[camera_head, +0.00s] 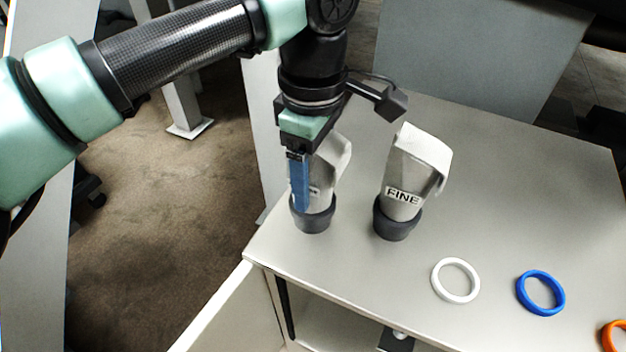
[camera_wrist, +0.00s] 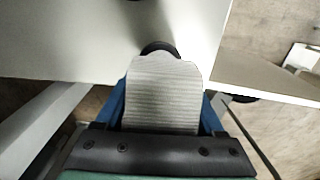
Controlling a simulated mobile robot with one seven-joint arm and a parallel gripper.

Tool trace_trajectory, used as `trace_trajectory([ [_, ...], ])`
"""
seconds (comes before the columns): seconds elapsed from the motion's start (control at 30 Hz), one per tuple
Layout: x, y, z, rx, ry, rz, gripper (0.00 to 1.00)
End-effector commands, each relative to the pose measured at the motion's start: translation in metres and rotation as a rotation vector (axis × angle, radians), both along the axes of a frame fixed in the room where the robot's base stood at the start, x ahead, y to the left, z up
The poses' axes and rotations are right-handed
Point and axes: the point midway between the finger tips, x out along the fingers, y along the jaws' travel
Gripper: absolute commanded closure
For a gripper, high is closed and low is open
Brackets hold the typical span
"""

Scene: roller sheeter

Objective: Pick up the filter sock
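Two light grey filter socks stand upright in dark round bases on the table. The left sock (camera_head: 330,166) has its label mostly hidden by a blue finger. The right sock (camera_head: 414,163) is labelled "FINE". My gripper (camera_head: 301,208) points down at the left sock, with one blue finger in front of it and reaching near its dark base (camera_head: 315,221). In the wrist view, the ribbed grey sock (camera_wrist: 162,95) lies between the two blue fingers. Their tips are hidden behind it, so I cannot tell whether they press on it.
A white ring (camera_head: 436,282), a blue ring (camera_head: 519,291) and an orange ring (camera_head: 606,338) lie to the right on the pale table (camera_head: 520,180). The table's left edge is close to the left sock. An open door panel (camera_head: 235,315) is at the front left.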

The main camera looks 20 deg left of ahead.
Motion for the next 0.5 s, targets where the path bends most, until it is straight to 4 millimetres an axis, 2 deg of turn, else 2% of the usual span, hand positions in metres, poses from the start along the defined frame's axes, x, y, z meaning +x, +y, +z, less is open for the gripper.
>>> trace_trajectory([
  [0.03,0.0000,0.0001,0.0002,0.000,0.000,0.000,0.56],
  [0.27,0.0000,0.0001,0.0004,0.000,0.000,0.000,0.97],
  [0.3,0.0002,0.0001,0.0009,0.000,-0.001,0.000,1.00],
  [0.5,0.0003,0.0002,0.0018,0.001,-0.001,0.000,1.00],
])
